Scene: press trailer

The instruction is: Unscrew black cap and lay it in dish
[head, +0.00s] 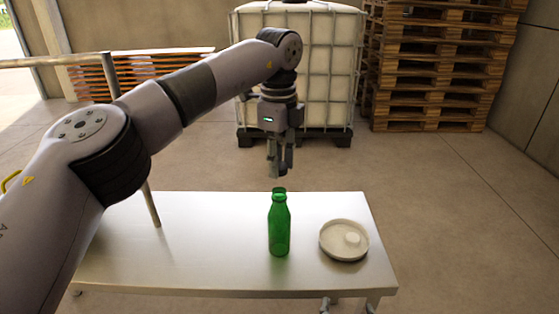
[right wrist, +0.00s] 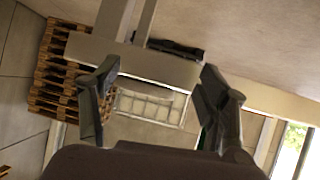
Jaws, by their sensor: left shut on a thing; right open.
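A green bottle (head: 279,228) stands upright on the metal table, and no cap shows on its mouth. A shallow pale dish (head: 325,250) stands to its right, with a small round white thing (head: 352,239) in it. My left gripper (head: 279,172) points down just above the bottle mouth, apart from it. It is shut on the black cap, which its dark fingers hide almost entirely. My right gripper (right wrist: 160,95) is open and empty in the right wrist view; I do not make it out in the head view.
The metal table (head: 205,225) is bare to the left of the bottle. A caged white tank (head: 330,70) and tall pallet stacks (head: 440,65) stand behind. A rail post (head: 150,205) rises at the table's left side. Floor is clear on the right.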

